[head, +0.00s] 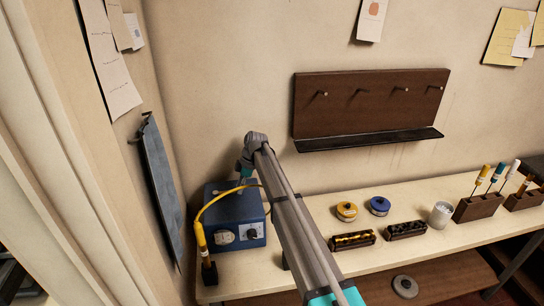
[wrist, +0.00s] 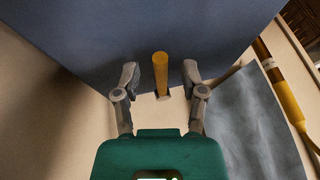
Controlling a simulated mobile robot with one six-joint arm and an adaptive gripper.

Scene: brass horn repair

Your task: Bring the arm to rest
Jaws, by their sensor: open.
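My gripper (wrist: 161,78) is open in the wrist view, with one finger on each side of a short yellow cylinder (wrist: 160,68). The cylinder stands out against a blue surface; I cannot tell whether the fingers touch it. In the head view my arm (head: 300,235) reaches up from the bottom edge to a bent joint above the blue box (head: 222,207). The gripper itself is hidden there behind the arm.
A yellow-handled tool (head: 201,240) with a yellow cable stands left of the box. An apron (head: 158,185) hangs on the left wall. A wooden peg rack (head: 370,100) is on the back wall. Tins (head: 346,211), trays (head: 352,240) and a jar (head: 441,214) stand on the bench.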

